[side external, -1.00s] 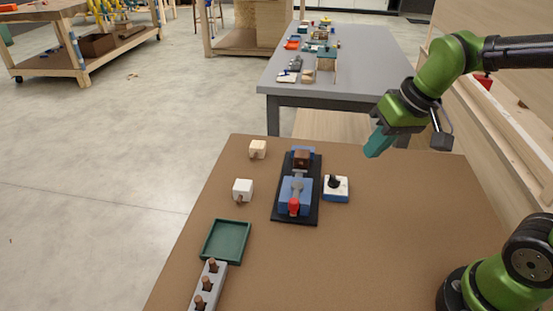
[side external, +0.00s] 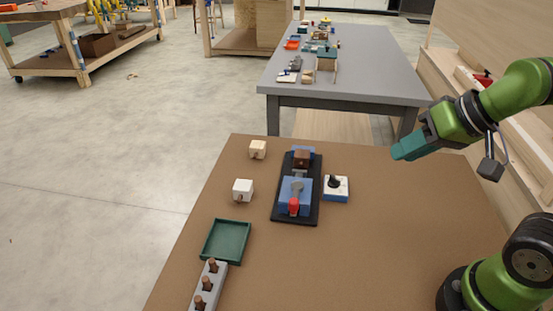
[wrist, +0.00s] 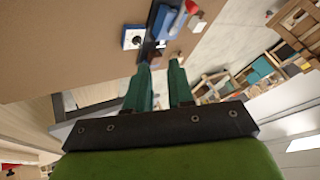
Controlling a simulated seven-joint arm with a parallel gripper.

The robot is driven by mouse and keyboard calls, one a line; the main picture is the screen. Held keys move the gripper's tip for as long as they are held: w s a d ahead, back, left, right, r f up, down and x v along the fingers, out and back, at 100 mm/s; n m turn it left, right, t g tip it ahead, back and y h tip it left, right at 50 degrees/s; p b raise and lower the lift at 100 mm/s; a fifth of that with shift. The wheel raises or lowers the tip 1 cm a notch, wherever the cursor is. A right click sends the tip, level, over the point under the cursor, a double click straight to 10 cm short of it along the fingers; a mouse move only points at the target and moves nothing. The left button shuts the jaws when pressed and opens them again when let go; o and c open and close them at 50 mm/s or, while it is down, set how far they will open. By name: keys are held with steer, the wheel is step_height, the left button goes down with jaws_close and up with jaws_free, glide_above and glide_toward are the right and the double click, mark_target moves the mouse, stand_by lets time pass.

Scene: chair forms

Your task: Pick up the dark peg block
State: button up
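A dark brown block (side external: 302,158) sits at the far end of a blue vise (side external: 296,190) on a black base plate (side external: 283,212); I cannot make out a peg on it. My gripper (side external: 400,151) is in the air above the right far part of the brown table, well right of the vise, pointing left. In the wrist view my gripper (wrist: 159,66) shows two teal fingers apart with nothing between them. The blue vise (wrist: 168,22) shows beyond the fingertips there; the dark block is hard to pick out in that view.
Two pale blocks (side external: 257,149) (side external: 242,190) stand left of the vise. A blue-and-white block with a black knob (side external: 335,188) is right of it. A green tray (side external: 226,241) and a grey rack with brown pegs (side external: 208,288) lie front left.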

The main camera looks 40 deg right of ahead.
steer(key=o, duration=1)
steer(key=m+g+h, duration=0.4)
steer(key=m+h, duration=0.1)
glide_toward(302, 155)
steer(key=x, duration=0.5)
steer(key=shift+w+a+f, duration=0.1)
steer(key=shift+w+f, duration=0.15)
steer(key=shift+w, duration=0.15)
steer(key=shift+s+x, duration=0.15)
steer(key=shift+x, duration=1.1)
steer(key=shift+s+x, duration=0.1)
steer(key=shift+x, duration=1.2)
